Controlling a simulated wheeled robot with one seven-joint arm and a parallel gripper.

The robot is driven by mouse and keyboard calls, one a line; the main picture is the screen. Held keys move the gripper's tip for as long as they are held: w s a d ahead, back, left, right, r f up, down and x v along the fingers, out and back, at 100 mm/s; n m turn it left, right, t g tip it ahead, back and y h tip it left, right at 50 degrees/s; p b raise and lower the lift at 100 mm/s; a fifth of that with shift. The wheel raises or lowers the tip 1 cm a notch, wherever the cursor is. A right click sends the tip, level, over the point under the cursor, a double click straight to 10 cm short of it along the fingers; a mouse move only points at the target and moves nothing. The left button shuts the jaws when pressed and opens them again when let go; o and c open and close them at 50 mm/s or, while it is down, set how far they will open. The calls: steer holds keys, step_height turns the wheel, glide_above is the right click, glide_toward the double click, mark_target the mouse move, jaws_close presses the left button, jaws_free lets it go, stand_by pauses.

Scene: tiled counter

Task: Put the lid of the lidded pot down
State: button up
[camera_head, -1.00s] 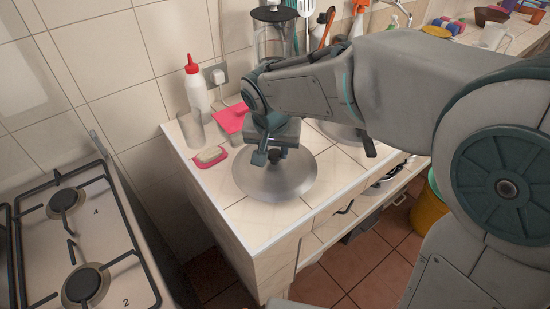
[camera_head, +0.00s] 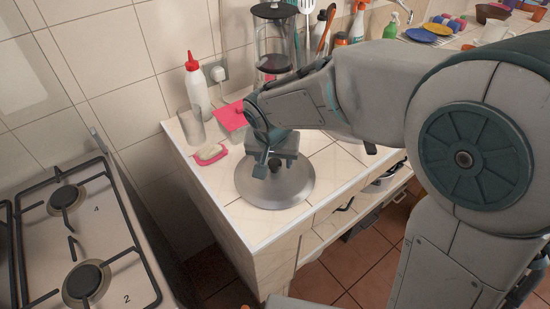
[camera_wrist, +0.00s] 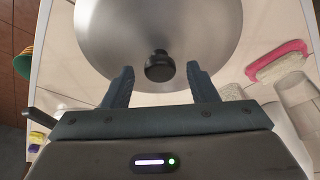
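The lid (camera_head: 290,190) is a round, shiny metal disc with a dark knob (camera_head: 275,164). It lies flat on the tiled counter near the front left corner. My gripper (camera_head: 267,166) is just above it, at the knob. In the wrist view, the lid (camera_wrist: 205,25) fills the top middle. Its knob (camera_wrist: 159,66) sits between the two fingertips of my gripper (camera_wrist: 159,73), with a gap on each side, so the fingers are apart and hold nothing. A rounded metal edge shows behind my arm; I cannot tell whether it is the pot.
A blender (camera_head: 273,45) is at the back. A gas stove (camera_head: 115,240) is at the left.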

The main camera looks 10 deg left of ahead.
steer(key=shift+r, duration=0.15)
steer(key=v, duration=1.2)
steer(key=s+d+f, duration=0.2)
steer(key=s+d, duration=0.1)
steer(key=d, duration=0.5)
steer(key=s+d+f, duration=0.2)
steer(key=s+d, duration=0.1)
steer(key=d, duration=0.6)
steer(key=s+d+f, duration=0.2)
steer(key=s+d, duration=0.1)
steer(key=d, duration=0.6)
steer(key=shift+f+m, duration=0.25)
steer(key=shift+m, duration=0.15)
steer(key=shift+s, duration=0.15)
steer(key=c, duration=0.4)
steer(key=shift+o, duration=0.2)
